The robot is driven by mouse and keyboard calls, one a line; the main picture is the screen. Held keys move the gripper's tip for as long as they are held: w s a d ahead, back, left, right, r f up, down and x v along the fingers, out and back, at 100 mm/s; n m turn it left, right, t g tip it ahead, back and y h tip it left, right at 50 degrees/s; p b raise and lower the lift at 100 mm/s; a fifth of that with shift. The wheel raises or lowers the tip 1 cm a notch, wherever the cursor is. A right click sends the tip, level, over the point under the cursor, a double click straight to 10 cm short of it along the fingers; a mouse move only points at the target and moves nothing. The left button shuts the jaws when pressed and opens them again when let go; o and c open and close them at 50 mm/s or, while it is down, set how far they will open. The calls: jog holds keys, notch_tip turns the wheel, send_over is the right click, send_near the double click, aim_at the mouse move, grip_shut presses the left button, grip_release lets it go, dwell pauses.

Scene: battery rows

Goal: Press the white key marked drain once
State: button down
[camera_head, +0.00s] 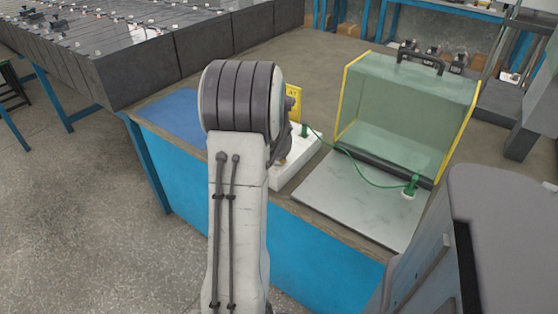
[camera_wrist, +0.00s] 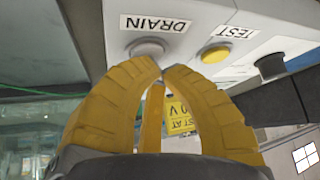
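The white key (camera_wrist: 148,48) sits beside the DRAIN label (camera_wrist: 155,24) on a pale panel in the wrist view; it looks greyish and round. My gripper (camera_wrist: 163,67) has yellow fingers with the tips brought together, with nothing seen between them. The tips stand just below the drain key in the picture, close to its lower edge; I cannot tell whether they touch it. In the head view the white box (camera_head: 300,158) stands on the bench, partly hidden by my arm, and my gripper is hidden there.
A yellow key (camera_wrist: 215,54) with a TEST label (camera_wrist: 232,32) is to the right. A yellow sign (camera_wrist: 180,115) shows behind the fingers. A green cable (camera_head: 355,165) runs from the box to a metal plate (camera_head: 345,205) by a clear tank (camera_head: 400,105).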

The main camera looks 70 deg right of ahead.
jog(key=shift+f, duration=0.2)
jog(key=shift+r, duration=0.1)
dwell(0.4)
jog(key=shift+r+p, duration=0.4)
jog(key=shift+r, duration=0.4)
jog(key=shift+r+p, duration=1.65)
jog(key=shift+r, duration=0.85)
